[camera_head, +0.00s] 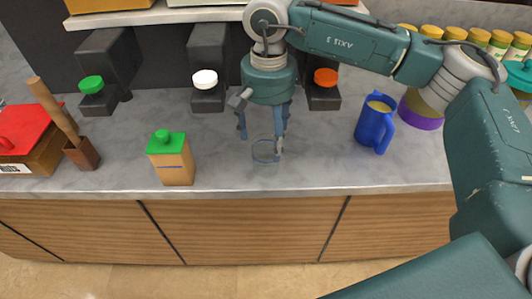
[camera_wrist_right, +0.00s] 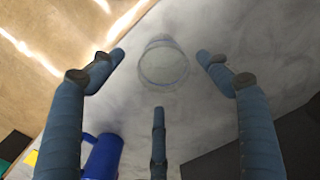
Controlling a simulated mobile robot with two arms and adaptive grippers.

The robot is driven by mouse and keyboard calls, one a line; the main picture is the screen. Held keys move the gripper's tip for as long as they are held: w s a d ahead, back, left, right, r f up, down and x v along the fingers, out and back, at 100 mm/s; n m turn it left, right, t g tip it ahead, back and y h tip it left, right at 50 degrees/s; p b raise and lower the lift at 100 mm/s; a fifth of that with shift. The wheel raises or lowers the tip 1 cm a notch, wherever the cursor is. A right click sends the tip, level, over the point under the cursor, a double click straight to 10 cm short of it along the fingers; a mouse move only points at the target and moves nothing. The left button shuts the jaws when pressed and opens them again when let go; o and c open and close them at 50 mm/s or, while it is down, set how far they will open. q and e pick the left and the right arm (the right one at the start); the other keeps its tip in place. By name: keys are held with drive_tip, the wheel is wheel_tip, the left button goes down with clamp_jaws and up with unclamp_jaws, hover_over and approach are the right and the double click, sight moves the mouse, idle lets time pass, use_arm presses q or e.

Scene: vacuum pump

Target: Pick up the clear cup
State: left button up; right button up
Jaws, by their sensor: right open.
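The clear cup (camera_head: 265,151) stands on the grey counter in the head view, close to its front edge and right under my right gripper. In the right wrist view the cup (camera_wrist_right: 163,64) shows as a faint round rim ahead of the fingers. My right gripper (camera_head: 264,138) points down with its fingers open. In the wrist view the fingertips (camera_wrist_right: 160,55) are on both sides of the cup with gaps, and a third finger is below it. I cannot tell whether any finger touches it. My left gripper is not in view.
A blue pitcher (camera_head: 376,123) stands right of the cup. A carton with a green cap (camera_head: 171,160) stands to the left. Black pump units with green, white (camera_head: 206,88) and orange caps line the back. The counter (camera_head: 320,165) is clear around the cup.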

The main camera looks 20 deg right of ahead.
sight(266, 144)
drive_tip(key=f, duration=0.1)
drive_tip(key=f+p, duration=0.1)
drive_tip(key=f, duration=0.1)
drive_tip(key=f+p, duration=0.1)
drive_tip(key=shift+a+f, duration=0.25)
drive_tip(key=shift+f, duration=0.25)
drive_tip(key=shift+w, duration=0.1)
drive_tip(key=shift+c, duration=1.1)
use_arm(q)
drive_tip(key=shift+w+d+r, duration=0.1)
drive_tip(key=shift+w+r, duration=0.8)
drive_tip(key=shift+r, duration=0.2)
use_arm(e)
drive_tip(key=c, duration=1)
